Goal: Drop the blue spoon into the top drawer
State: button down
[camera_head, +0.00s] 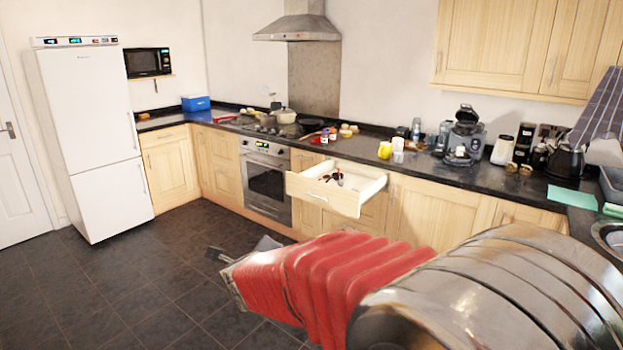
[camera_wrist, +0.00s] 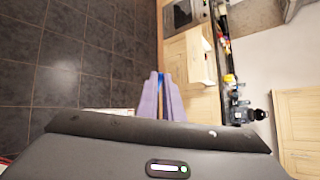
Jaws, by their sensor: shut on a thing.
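The top drawer (camera_head: 345,203) is pulled open below the worktop in the head view, with a few small dark and red items inside. The drawer also shows in the wrist view (camera_wrist: 208,68), to the right of my fingertips. My gripper (camera_wrist: 163,76) is shut on the blue spoon (camera_wrist: 161,78); only a thin blue strip of it shows between the fingers. In the head view my gripper (camera_head: 240,250) is mostly hidden by my arm, left of and nearer than the drawer, and the spoon cannot be made out.
The oven (camera_head: 265,180) is left of the drawer. The dark worktop (camera_head: 425,167) above carries pans, jars, a yellow mug (camera_head: 385,150) and a coffee machine (camera_head: 464,135). A white fridge (camera_head: 90,140) stands far left. The tiled floor (camera_head: 130,285) is clear.

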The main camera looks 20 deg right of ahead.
aim_at(347, 180)
jog(key=u, duration=0.45)
jog(key=i, duration=3.9)
